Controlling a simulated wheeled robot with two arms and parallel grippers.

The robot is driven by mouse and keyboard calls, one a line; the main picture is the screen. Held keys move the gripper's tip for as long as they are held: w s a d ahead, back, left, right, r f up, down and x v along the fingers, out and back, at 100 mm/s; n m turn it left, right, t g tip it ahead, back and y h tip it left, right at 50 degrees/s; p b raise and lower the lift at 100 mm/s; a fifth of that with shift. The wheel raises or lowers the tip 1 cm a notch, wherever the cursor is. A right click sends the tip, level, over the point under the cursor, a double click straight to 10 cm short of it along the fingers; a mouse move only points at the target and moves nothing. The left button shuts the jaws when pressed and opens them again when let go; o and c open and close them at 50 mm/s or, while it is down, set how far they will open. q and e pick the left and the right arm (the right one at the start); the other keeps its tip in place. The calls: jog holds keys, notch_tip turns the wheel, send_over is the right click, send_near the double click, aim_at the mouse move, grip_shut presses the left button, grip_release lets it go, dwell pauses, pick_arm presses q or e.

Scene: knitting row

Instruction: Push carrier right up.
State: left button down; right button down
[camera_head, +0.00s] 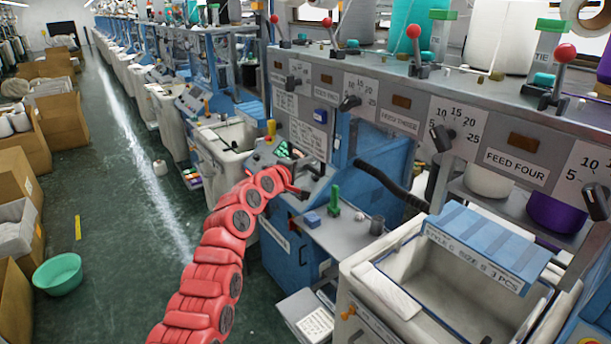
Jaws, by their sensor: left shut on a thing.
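My left gripper (298,190) is at the end of my red arm, at the sloped control panel (316,169) of the near blue machine. It is shut on a small control at the panel's near left edge. That control is mostly hidden by the fingers and too small to make out, so I cannot read a carrier label or tell its position. A small lit green display (283,149) lies just beyond the gripper. My right gripper is not in view.
A green upright handle (334,199) and a blue block (312,219) stand on the grey ledge right of the gripper. Red-knobbed levers (413,32) line the rail above. A white bin (440,262) is at lower right. The green aisle floor (125,200) at left is mostly clear.

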pick_arm(q)
jog(key=shift+r, duration=1.05)
jog(key=c, duration=0.8)
grip_release()
jog(key=shift+s, duration=0.1)
jog(key=shift+f, duration=0.35)
jog(key=b+v, duration=0.6)
jog(key=v, duration=1.1)
jog(key=shift+s+a+r, duration=0.1)
jog(key=shift+a+r, duration=0.05)
jog(key=shift+r, duration=0.05)
